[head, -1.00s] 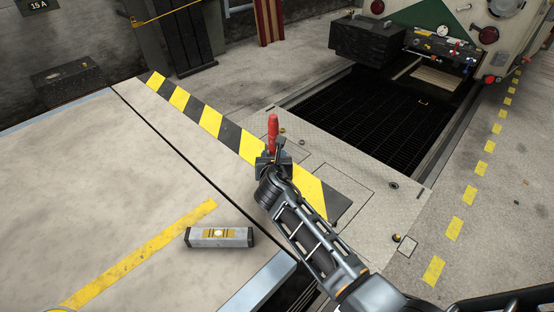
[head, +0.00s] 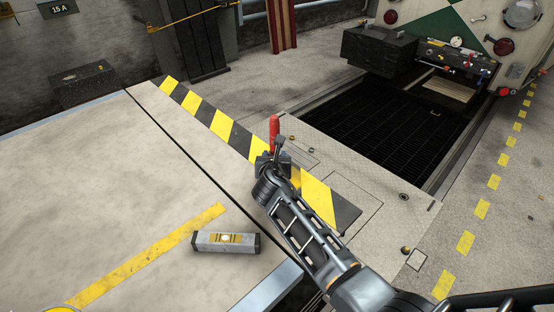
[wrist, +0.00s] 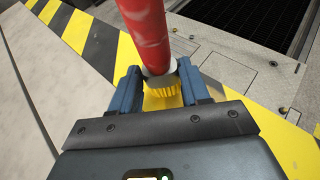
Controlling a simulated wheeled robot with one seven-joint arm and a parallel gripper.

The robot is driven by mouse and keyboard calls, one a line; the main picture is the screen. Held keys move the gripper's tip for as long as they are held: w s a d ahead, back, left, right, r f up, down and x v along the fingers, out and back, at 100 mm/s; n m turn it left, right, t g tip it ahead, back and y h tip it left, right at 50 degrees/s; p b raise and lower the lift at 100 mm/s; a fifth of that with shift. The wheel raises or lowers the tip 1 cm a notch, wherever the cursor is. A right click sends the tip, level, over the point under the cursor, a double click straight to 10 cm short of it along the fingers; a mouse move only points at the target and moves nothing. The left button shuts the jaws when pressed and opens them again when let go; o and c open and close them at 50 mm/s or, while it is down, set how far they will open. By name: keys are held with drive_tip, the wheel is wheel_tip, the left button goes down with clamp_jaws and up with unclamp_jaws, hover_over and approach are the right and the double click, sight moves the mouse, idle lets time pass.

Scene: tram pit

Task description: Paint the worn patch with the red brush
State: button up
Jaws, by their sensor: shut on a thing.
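My gripper (head: 273,160) is shut on the red brush (head: 274,133) and holds it upright above the striped edge. In the wrist view the red handle (wrist: 148,30) rises between the blue-grey fingers (wrist: 159,92), with yellow bristles below a pale collar. A black-and-yellow striped band (head: 213,122) runs along the edge of the platform, and my gripper covers part of it. I cannot pick out a worn patch with certainty. Whether the bristles touch the surface is not clear.
A grey spirit level (head: 226,243) lies on the pale platform (head: 110,180) beside a yellow line. A dark grated pit (head: 375,125) lies beyond. A black box (head: 82,84) stands at the back left. The platform's left part is clear.

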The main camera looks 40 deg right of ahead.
drive_tip(key=shift+w+a+f+b, duration=0.1)
drive_tip(key=shift+w+b, duration=0.45)
drive_tip(key=shift+w, duration=1.4)
drive_tip(key=shift+s, duration=0.15)
drive_tip(key=shift+s+p, duration=0.6)
drive_tip(key=shift+p, duration=0.25)
drive_tip(key=shift+s+d+r, duration=0.2)
drive_tip(key=shift+s, duration=0.6)
drive_tip(key=shift+s+d+f, duration=0.1)
drive_tip(key=shift+s+d, duration=0.05)
drive_tip(key=shift+s, duration=1.5)
drive_tip(key=shift+s+d+f, duration=0.1)
drive_tip(key=shift+s+d, duration=0.05)
drive_tip(key=shift+s, duration=1.45)
drive_tip(key=shift+s+d+r, duration=0.15)
drive_tip(key=shift+s, duration=1.25)
drive_tip(key=shift+s+d, duration=0.2)
drive_tip(key=shift+s, duration=2.05)
